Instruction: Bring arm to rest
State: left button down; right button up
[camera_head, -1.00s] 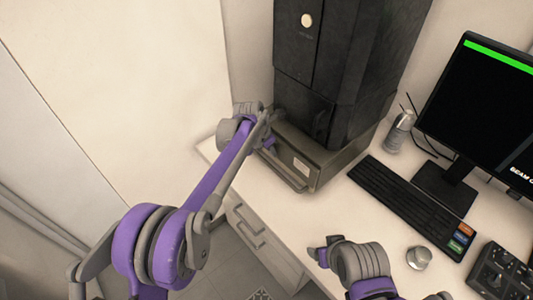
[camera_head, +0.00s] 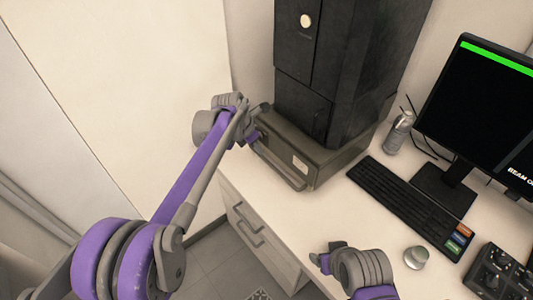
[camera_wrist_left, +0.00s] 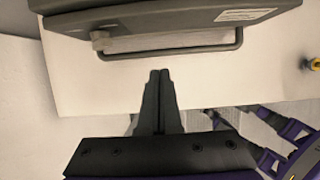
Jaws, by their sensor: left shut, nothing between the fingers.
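My left arm comes in from the left in the head view. Its gripper (camera_head: 258,122) is near the front left of the microscope's base, partly hidden by the wrist. In the left wrist view the left gripper's fingers (camera_wrist_left: 160,78) are shut together with nothing between them. They point toward the handle bar (camera_wrist_left: 175,53) of the microscope base, apart from it in the picture. My right gripper (camera_head: 322,258) shows at the bottom centre of the head view, over the desk's front edge; its fingers are too small to tell open from shut.
The dark microscope (camera_head: 345,70) stands on its grey base (camera_head: 325,160) on the white desk (camera_head: 345,205). A keyboard (camera_head: 410,197), monitor (camera_head: 480,110), silver can (camera_head: 398,132), round knob (camera_head: 416,257) and control box (camera_head: 500,272) are to the right. Floor shows below the drawers (camera_head: 245,225).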

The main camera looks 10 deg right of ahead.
pick_arm(q)
jog(key=s+a+r+m+t+y+p, duration=0.1)
jog(key=s+a+r+m, duration=0.3)
jog(key=s+a+m, duration=0.3)
jog(key=s+a+r+m+t+y+p, duration=0.1)
jog(key=s+a+r+m, duration=0.3)
jog(key=s+a+m, duration=0.45)
jog(key=s+a+f+m, duration=0.2)
jog(key=s+m, duration=0.1)
jog(key=s, duration=0.2)
jog(key=s+a+f+m+y+p, duration=0.1)
jog(key=s+f+m, duration=0.2)
jog(key=s, duration=0.3)
jog(key=s+a+f+m+t, duration=0.1)
jog(key=s+a+f+m, duration=0.1)
jog(key=s, duration=0.4)
jog(key=shift+s+a+f+m+y, duration=0.2)
jog(key=shift+a+m+y, duration=0.15)
jog(key=shift+m, duration=0.3)
pick_arm(e)
jog(key=r, duration=0.1)
jog(key=w+r, duration=0.1)
jog(key=r, duration=0.2)
jog(key=shift+w, duration=0.25)
pick_arm(q)
jog(key=shift+r, duration=0.1)
